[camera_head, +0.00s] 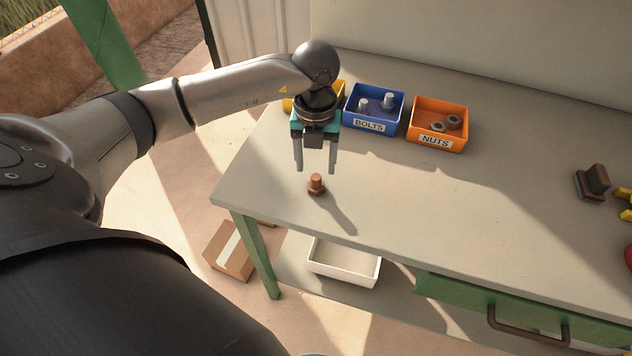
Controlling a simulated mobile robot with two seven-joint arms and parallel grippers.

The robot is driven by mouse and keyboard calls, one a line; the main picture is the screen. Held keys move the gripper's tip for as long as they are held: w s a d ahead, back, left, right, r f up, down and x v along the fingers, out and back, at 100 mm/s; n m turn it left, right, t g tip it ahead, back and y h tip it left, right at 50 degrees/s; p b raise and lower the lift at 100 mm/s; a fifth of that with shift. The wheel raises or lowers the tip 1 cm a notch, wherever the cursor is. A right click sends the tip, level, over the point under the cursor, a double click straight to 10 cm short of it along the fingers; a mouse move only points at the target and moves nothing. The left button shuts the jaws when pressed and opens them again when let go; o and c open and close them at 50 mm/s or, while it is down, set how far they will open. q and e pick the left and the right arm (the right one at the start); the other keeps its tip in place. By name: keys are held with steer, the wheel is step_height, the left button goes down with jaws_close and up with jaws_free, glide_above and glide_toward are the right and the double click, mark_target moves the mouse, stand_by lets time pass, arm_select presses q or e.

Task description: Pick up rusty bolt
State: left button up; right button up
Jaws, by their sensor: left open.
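The rusty bolt (316,185) stands on its head on the grey workbench, near the bench's left front edge, with its shaft pointing up. My left gripper (316,168) is open and points down above and slightly behind the bolt, with nothing between its fingers.
A blue bin labelled BOLTS (373,108), an orange bin labelled NUTS (438,124) and a partly hidden yellow bin (341,90) stand at the back. A dark brown block-like object (592,183) lies at the right. The workbench (480,210) is clear in the middle.

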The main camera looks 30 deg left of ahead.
mark_target(316, 176)
arm_select(q)
step_height(316, 176, down, 5)
steer(key=shift+s+d+r, duration=0.1)
steer(key=shift+r, duration=0.05)
jaws_close()
stand_by(0.5)
